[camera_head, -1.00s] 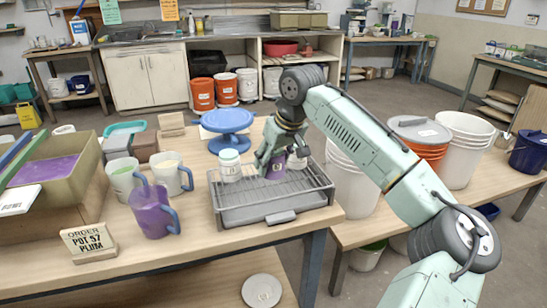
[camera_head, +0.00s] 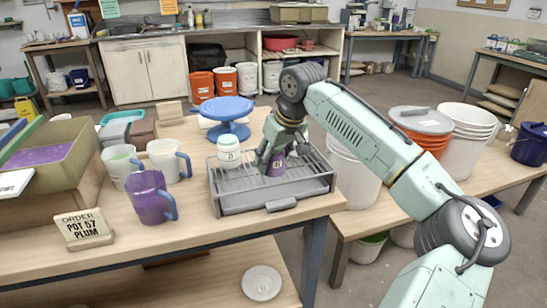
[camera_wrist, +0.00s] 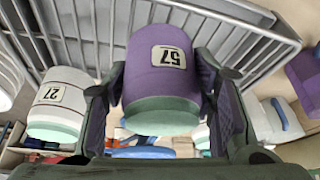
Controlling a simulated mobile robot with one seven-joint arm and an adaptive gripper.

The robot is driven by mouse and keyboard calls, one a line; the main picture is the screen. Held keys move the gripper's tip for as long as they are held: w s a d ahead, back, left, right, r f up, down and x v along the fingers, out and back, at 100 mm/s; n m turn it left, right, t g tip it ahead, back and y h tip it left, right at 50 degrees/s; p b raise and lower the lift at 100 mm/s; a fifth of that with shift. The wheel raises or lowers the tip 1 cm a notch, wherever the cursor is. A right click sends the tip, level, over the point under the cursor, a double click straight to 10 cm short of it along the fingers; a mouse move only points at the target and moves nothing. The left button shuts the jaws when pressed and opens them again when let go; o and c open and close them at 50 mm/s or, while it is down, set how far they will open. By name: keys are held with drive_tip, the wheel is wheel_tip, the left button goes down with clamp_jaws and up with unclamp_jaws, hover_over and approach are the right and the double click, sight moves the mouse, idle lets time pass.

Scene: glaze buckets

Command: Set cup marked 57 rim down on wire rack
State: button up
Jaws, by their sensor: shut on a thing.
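The purple cup (camera_wrist: 162,60) has a label reading 57 and a flat pale green end. It also shows in the head view (camera_head: 276,166). My gripper (camera_wrist: 160,85) is shut on it, one finger on each side. The cup is over the wire rack (camera_head: 237,182), pale green end up and purple end toward the wires. I cannot tell whether it touches them. In the wrist view the rack (camera_wrist: 235,45) runs across the top. A white cup marked 27 (camera_wrist: 58,98) stands on the rack beside it, also in the head view (camera_head: 229,153).
A blue banding wheel (camera_head: 227,108) stands behind the rack. A purple pitcher (camera_head: 149,200), two pale mugs (camera_head: 166,160) and an order sign reading POT 57 PLUM (camera_head: 83,228) stand to the left. White buckets (camera_head: 353,180) stand right of the rack.

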drive_tip(key=shift+s+f, duration=0.1)
drive_tip(key=shift+f, duration=0.3)
idle(0.5)
drive_tip(key=o, duration=1.5)
drive_tip(key=shift+c, duration=0.2)
drive_tip(key=shift+d+r, duration=0.1)
